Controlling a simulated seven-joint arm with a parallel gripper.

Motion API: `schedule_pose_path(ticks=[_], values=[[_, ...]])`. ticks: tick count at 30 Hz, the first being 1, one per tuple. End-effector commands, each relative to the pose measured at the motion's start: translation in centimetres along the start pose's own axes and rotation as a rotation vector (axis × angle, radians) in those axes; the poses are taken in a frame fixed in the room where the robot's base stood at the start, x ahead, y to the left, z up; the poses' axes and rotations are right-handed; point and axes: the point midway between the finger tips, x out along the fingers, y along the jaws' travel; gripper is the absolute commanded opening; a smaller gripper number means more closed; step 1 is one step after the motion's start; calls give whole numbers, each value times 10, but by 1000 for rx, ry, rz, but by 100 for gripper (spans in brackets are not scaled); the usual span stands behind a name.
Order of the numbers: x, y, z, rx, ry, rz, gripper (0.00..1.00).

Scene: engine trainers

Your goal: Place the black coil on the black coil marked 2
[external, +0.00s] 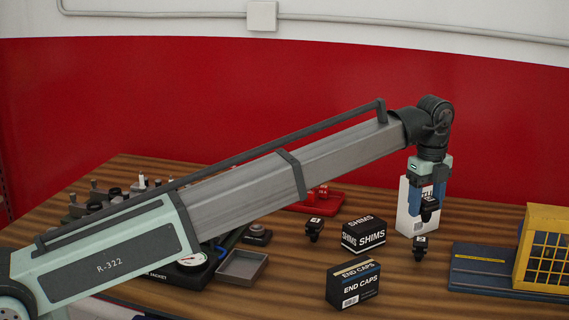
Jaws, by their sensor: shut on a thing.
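My gripper (428,205) points down at the right of the table, with blue fingers shut on a black coil (428,213). The held coil has a pale label on its side and is in front of a white box. A second black coil (420,249) with a white label stands on the table just below the held one in the picture. A third black coil (314,230), also with a white label, stands further left. The label marks are too small to read, so I cannot tell which coil is marked 2.
A SHIMS box (363,237) and an END CAPS box (353,284) stand left of the gripper. The white box (407,221) is behind it. A yellow cage (541,250) on a blue base (478,270) is at right. A grey tray (242,267) and a red tray (325,203) lie left.

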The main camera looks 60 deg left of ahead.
Motion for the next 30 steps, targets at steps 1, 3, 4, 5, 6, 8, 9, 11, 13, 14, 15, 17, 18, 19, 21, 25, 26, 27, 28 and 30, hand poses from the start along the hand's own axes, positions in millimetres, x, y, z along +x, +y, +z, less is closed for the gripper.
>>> schedule_pose_path(ticks=[1, 3, 4, 5, 6, 8, 9, 11, 13, 14, 15, 17, 18, 19, 21, 25, 26, 27, 28, 30], values=[[6, 1, 0, 0, 0, 1, 26], [10, 0, 0, 0, 0, 0, 26], [12, 0, 0, 0, 0, 0, 26], [14, 0, 0, 0, 0, 0, 26], [17, 0, 0, 0, 0, -1, 26], [23, 1, 0, 0, 0, 0, 26], [29, 1, 0, 0, 0, 1, 26], [37, 1, 0, 0, 0, 1, 26], [44, 1, 0, 0, 0, 0, 26], [46, 0, 0, 0, 0, -1, 26], [47, 0, 0, 0, 0, -1, 26], [47, 0, 0, 0, 0, -2, 26], [47, 0, 0, 0, 0, -2, 26], [47, 0, 0, 0, 0, -2, 26], [47, 0, 0, 0, 0, -1, 26], [49, 0, 0, 0, 0, -1, 26], [50, 0, 0, 0, 0, -1, 26], [50, 0, 0, 0, 0, -1, 63], [50, 0, 0, 0, 0, -1, 66], [50, 0, 0, 0, 0, -1, 73]])
